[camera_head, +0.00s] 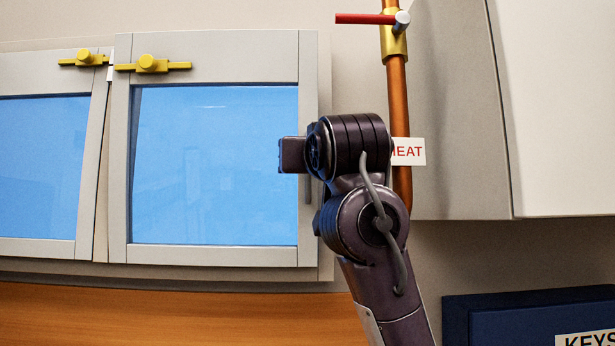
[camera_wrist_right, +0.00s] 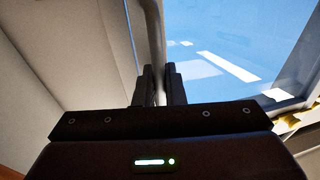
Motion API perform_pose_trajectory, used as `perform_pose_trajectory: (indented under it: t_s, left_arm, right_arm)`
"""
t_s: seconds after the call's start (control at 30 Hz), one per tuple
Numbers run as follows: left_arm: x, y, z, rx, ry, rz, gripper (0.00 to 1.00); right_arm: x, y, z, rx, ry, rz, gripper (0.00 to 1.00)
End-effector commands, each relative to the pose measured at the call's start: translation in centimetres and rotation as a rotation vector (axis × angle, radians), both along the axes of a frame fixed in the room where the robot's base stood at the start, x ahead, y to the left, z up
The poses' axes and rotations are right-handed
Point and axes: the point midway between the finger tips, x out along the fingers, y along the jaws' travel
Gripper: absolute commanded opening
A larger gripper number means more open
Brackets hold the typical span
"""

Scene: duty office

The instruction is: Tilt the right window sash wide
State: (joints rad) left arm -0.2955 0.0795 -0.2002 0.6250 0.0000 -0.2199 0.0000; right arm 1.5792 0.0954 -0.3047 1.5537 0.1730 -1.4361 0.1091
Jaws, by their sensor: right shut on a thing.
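The right window sash (camera_head: 215,256) has a pale grey frame and a blue pane. It is in the middle of the head view and also shows in the wrist view (camera_wrist_right: 305,62). A slim vertical grey handle (camera_head: 309,205) runs along its right side. My right gripper (camera_wrist_right: 159,86) is shut on this handle (camera_wrist_right: 153,35), with one finger on each side of the bar. In the head view my right wrist hides the fingertips and the handle's upper part. A yellow latch (camera_head: 150,65) lies horizontal on the sash's top rail. How far the sash stands tilted is hard to tell. My left gripper is not in view.
The left sash (camera_head: 40,248) with its own yellow latch (camera_head: 84,59) stands beside it. A copper pipe (camera_head: 397,100) with a red lever (camera_head: 365,19) and a HEAT tag (camera_head: 409,151) runs close right of my wrist. A grey cabinet (camera_head: 455,120) and blue KEYS box (camera_head: 530,315) stand further right.

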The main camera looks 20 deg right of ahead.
Motion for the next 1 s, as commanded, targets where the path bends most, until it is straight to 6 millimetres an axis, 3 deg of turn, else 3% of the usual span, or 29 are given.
perform_pose_trajectory:
  t_s: [0.03,0.4,0.9,0.93,1.0]
  left_arm:
    - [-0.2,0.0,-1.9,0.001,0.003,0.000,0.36]
    - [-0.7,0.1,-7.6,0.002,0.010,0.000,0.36]
    - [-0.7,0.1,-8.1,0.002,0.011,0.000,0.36]
    - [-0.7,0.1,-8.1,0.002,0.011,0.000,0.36]
    - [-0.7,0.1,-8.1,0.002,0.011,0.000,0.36]
  right_arm:
    - [-0.5,0.1,-1.3,-0.009,-0.027,0.000,0.00]
    - [-3.6,1.0,-3.1,-0.063,-0.213,-0.001,0.00]
    - [-4.2,1.3,-3.0,-0.075,-0.255,0.000,0.00]
    - [-4.2,1.3,-2.9,-0.075,-0.255,0.000,0.14]
    - [-4.2,1.3,-2.9,-0.075,-0.255,0.000,0.23]
